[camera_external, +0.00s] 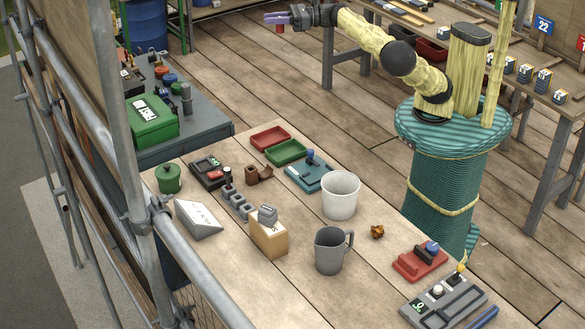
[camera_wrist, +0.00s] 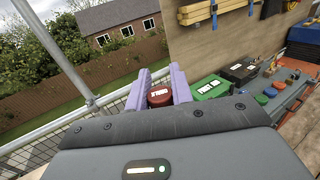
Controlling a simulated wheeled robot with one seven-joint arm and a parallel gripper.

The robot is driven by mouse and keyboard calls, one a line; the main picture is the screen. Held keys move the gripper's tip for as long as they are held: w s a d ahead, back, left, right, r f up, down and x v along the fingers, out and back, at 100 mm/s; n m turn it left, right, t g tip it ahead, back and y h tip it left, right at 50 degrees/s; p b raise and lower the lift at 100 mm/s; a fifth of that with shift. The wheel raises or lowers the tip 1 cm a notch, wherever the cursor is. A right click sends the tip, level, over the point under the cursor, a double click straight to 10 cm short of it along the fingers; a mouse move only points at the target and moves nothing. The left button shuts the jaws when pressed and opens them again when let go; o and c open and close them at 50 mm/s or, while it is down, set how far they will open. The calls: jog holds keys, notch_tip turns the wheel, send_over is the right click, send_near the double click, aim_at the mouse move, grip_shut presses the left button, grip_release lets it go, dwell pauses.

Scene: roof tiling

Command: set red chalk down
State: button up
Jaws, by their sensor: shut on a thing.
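The red chalk (camera_wrist: 159,97) shows in the wrist view as a squat dark red piece with a pale label, between the two lilac fingers. My gripper (camera_wrist: 158,84) is shut on it. In the external view my gripper (camera_external: 272,18) is at the top, stretched out to the left of my base, with the red chalk (camera_external: 281,28) showing just below the fingers. The chalk is held in the air, and part of it is hidden by the fingers.
The wooden table (camera_external: 305,285) carries a red tray (camera_external: 270,138), a green tray (camera_external: 287,151), a white bucket (camera_external: 340,195) and a grey mug (camera_external: 331,250). A green box (camera_external: 152,119) stands on the grey bench. A scaffold pole (camera_external: 118,110) rises at left.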

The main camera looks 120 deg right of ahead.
jog(key=w+f+n+y, duration=0.1)
jog(key=w+f, duration=0.3)
jog(key=f, duration=0.7)
jog(key=w+f+n+t+y, duration=0.1)
jog(key=w+f, duration=0.4)
jog(key=f, duration=0.7)
jog(key=w+f+n+y+b, duration=0.1)
jog(key=w+f+y, duration=0.2)
jog(key=f, duration=0.8)
jog(key=shift+w+f+n+t, duration=0.3)
jog(key=shift+w+t, duration=0.1)
jog(key=shift+w, duration=0.8)
notch_tip(320, 180, down, 6)
jog(key=p, duration=0.1)
jog(key=shift+f, duration=0.15)
notch_tip(320, 180, down, 4)
jog(key=shift+r+p, duration=0.25)
jog(key=shift+p, duration=0.15)
